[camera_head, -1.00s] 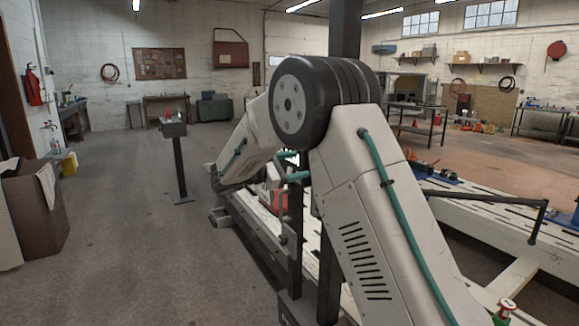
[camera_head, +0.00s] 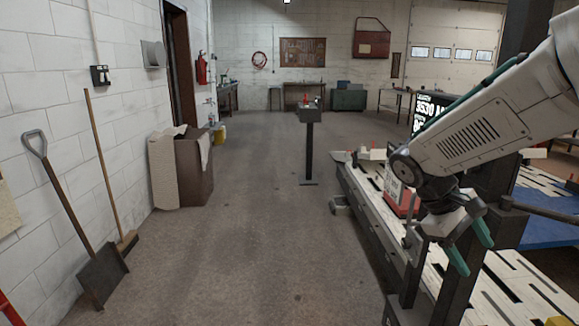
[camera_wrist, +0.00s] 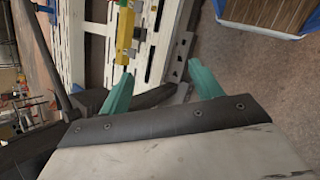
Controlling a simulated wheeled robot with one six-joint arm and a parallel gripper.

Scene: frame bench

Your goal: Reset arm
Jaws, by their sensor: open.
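My gripper (camera_head: 470,254) hangs at the right in the head view, its two teal fingers spread and pointing down beside the frame bench. In the wrist view my gripper (camera_wrist: 160,72) shows the same fingers apart, with nothing between them. The white slotted frame bench (camera_head: 520,288) runs along the right in the head view; it also shows in the wrist view (camera_wrist: 92,45). A red and white box-like object (camera_head: 398,196) is on the bench behind my gripper. Part of the bench is hidden by my arm.
A dark post stand (camera_head: 309,145) rises mid-floor left of the bench. At the left wall are a shovel (camera_head: 100,275), a broom (camera_head: 105,170) and a brown bin (camera_head: 194,170). A dark upright (camera_head: 462,240) is close to my gripper.

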